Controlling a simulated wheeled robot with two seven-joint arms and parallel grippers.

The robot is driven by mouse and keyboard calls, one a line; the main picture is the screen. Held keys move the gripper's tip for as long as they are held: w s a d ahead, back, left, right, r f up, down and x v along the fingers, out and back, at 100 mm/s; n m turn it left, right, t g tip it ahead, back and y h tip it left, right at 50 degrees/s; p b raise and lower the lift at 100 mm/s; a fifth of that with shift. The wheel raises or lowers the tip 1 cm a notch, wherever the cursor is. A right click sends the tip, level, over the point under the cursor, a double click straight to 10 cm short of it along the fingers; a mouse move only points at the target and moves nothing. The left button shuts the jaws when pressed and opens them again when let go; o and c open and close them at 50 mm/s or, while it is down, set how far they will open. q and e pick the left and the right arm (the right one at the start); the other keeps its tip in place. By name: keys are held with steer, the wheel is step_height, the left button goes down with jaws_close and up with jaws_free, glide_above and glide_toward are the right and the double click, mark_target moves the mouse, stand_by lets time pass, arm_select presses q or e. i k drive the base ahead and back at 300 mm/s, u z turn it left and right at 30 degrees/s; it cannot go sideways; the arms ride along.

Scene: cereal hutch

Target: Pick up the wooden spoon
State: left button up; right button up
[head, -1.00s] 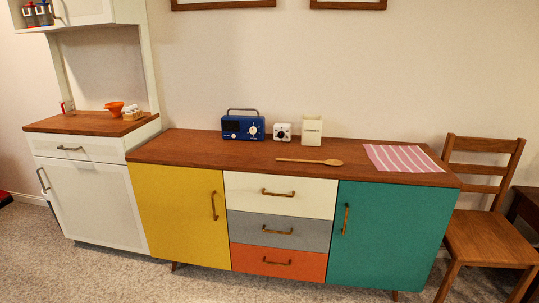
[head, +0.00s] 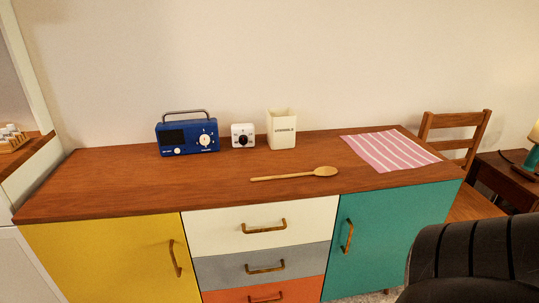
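The wooden spoon (head: 295,174) lies flat on the brown wooden top of the sideboard (head: 120,180), near its front edge above the white drawer. Its bowl points right and its handle points left. Nothing touches it. A dark ribbed part of my own body shows at the lower right. Neither of my grippers is in the head view, so I cannot see whether they are open or shut.
Behind the spoon stand a blue radio (head: 187,134), a small white timer (head: 243,136) and a cream utensil holder (head: 282,129). A pink striped cloth (head: 390,151) lies to the right. A wooden chair (head: 455,135) stands beyond the sideboard's right end.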

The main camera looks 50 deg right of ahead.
mark_target(325, 171)
steer(key=z, duration=0.6)
steer(key=i, duration=1.3)
steer(key=z, duration=0.8)
